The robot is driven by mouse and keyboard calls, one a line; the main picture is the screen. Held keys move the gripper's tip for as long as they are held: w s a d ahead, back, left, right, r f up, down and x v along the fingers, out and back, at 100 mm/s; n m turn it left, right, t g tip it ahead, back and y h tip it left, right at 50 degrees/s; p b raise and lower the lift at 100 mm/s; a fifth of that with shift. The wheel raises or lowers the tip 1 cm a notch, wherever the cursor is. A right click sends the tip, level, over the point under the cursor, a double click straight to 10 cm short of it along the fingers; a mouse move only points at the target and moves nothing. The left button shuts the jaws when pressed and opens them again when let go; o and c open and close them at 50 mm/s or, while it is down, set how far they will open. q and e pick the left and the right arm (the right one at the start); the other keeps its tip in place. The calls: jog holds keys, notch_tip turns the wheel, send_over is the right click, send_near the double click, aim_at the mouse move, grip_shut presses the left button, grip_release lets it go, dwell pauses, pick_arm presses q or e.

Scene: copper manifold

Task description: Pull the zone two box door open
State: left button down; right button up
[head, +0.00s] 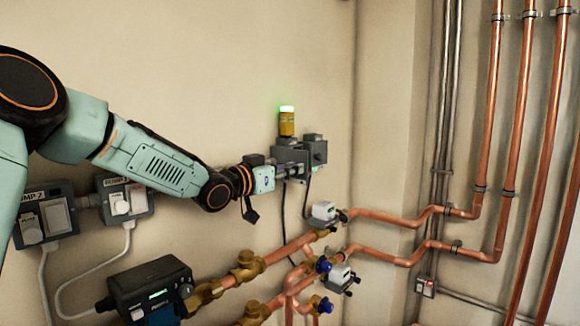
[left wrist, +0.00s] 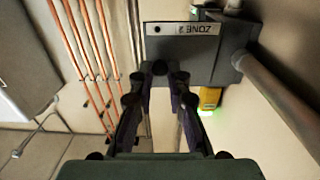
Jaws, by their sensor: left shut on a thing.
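The zone two box (head: 313,152) is a small grey box on the beige wall, under a yellow beacon with a green light. In the left wrist view its grey front (left wrist: 212,62) carries a white label reading ZONE 2, upside down. My left gripper (head: 284,172) reaches it from the left; in the left wrist view my gripper (left wrist: 160,72) has its dark fingers close together at the front's lower edge, below the label. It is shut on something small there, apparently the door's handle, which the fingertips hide. The door looks closed, but its edge is hard to make out. My right gripper is not in view.
The yellow beacon (head: 287,122) stands just above the box. Copper pipes (head: 390,219) with brass valves run below and to the right. A black controller (head: 150,290) and pump switches (head: 125,198) sit lower left. The wall above is clear.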

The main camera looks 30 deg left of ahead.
pick_arm(q)
jog(key=shift+f, duration=0.15)
dwell(0.4)
jog(key=c, duration=1.3)
grip_release()
jog(key=shift+w, duration=0.1)
notch_tip(320, 180, up, 10)
jog(key=shift+r, duration=0.1)
